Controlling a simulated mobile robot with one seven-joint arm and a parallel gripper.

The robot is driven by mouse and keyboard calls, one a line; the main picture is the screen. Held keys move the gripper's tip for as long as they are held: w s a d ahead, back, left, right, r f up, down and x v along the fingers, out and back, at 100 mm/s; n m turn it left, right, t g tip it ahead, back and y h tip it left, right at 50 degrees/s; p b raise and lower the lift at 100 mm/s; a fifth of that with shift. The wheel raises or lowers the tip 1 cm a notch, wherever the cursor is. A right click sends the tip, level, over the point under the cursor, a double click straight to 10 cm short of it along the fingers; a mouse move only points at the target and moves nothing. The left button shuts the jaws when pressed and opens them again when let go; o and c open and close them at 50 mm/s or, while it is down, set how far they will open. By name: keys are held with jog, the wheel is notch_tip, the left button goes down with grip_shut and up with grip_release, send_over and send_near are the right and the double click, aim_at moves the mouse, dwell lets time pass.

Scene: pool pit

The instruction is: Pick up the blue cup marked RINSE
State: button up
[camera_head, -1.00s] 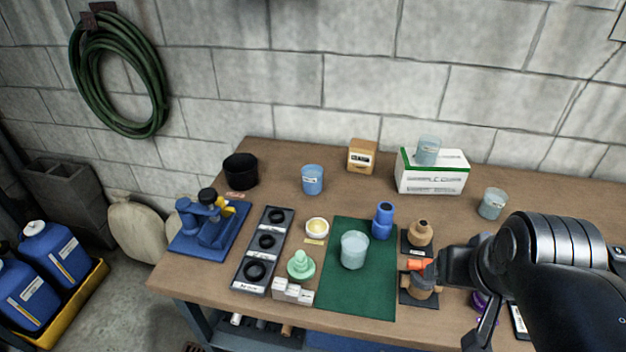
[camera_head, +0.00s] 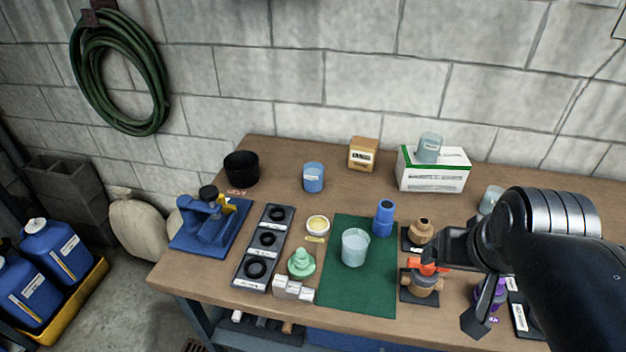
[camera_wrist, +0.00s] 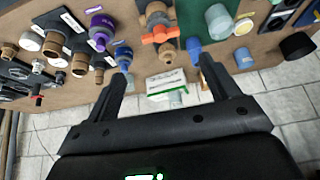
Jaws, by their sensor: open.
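A blue cup (camera_head: 313,177) with a pale label stands upright at the back of the bench, between a black tub and a tan box. The label is too small to read. The blue cup also shows in the wrist view (camera_wrist: 243,58), to the right of my fingers. My gripper (camera_head: 460,280) is over the right part of the bench, well right of and nearer than the cup. In the wrist view my gripper (camera_wrist: 163,72) is open, with nothing held between its fingers.
Similar paler cups stand on the green mat (camera_head: 340,292), on the white box (camera_head: 432,180) and at the right (camera_head: 490,198), partly behind my arm. The black tub (camera_head: 241,168) and tan box (camera_head: 362,154) flank the blue cup. An orange-handled valve (camera_head: 424,283) is beside my gripper.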

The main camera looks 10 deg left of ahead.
jog(key=w+a+r, duration=0.3)
jog(key=w+a, duration=0.1)
jog(key=w, duration=0.7)
jog(key=n+g+y, duration=0.1)
jog(key=n, duration=0.2)
send_over(313, 176)
notch_tip(313, 176, down, 16)
jog(key=x, duration=0.4)
jog(key=shift+s+a+f, duration=0.1)
jog(key=shift+f, duration=0.35)
jog(key=x, duration=0.5)
jog(key=shift+s+f, duration=0.15)
jog(key=c, duration=1.2)
